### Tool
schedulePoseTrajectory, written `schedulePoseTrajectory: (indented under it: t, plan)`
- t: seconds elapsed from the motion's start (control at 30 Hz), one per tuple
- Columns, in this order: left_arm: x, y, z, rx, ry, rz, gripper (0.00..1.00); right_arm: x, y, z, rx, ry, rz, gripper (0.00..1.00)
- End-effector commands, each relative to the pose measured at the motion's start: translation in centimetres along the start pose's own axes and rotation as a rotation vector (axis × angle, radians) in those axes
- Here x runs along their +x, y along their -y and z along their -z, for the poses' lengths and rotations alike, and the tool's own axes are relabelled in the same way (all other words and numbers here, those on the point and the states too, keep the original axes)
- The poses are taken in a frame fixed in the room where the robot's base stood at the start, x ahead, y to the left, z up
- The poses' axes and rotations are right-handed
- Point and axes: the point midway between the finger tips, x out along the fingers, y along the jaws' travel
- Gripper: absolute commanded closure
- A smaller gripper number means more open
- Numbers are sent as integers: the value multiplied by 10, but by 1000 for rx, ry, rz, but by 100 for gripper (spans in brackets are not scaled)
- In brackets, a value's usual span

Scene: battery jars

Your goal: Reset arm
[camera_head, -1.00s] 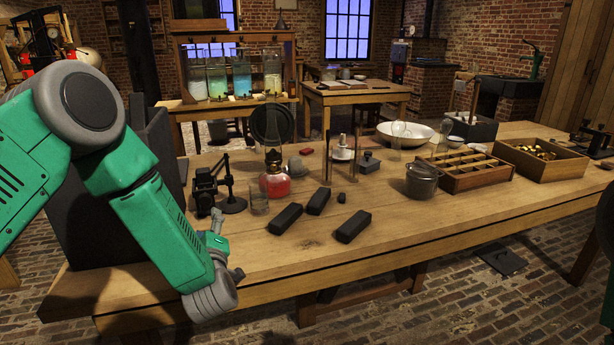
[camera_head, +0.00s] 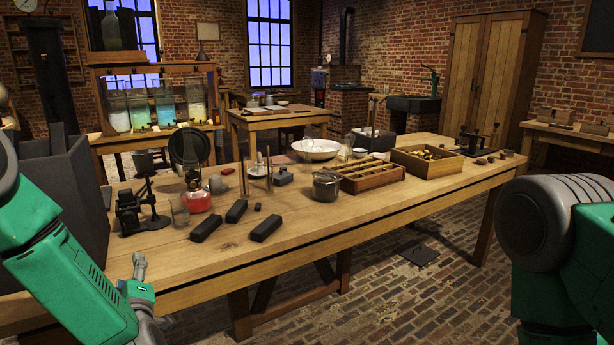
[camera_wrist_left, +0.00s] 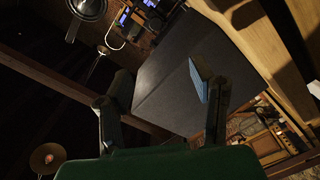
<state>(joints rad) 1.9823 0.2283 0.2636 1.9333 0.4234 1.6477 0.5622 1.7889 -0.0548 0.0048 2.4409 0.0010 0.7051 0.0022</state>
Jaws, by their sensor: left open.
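My left arm comes in at the lower left of the head view. Its gripper (camera_head: 140,272) is small there, near the front left edge of the wooden table (camera_head: 330,240). In the left wrist view the two fingers (camera_wrist_left: 160,95) stand apart with nothing between them. A dark grey panel lies beyond them. My right arm shows at the right edge of the head view, but its gripper is out of frame. Glass jars with pale and blue-green contents (camera_head: 138,106) stand in a wooden rack at the back left.
The front right tabletop is clear.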

Motion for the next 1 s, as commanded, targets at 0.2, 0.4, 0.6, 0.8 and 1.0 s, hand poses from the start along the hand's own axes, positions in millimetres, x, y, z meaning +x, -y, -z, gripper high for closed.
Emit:
schedulePoseTrajectory:
  t: [0.2,0.4,0.6,0.8,1.0]
  plan:
    - [-23,21,-33,111,147,26,50,0,0,0,0,-1,0,60]
    - [-54,50,-62,241,317,55,50,0,0,0,0,-1,0,60]
    - [-103,95,-93,427,556,94,50,0,0,0,0,0,0,60]
    - [-201,170,-114,719,945,150,50,0,0,0,0,0,0,60]
    - [-311,240,-90,1007,1365,194,50,0,0,0,0,0,0,60]
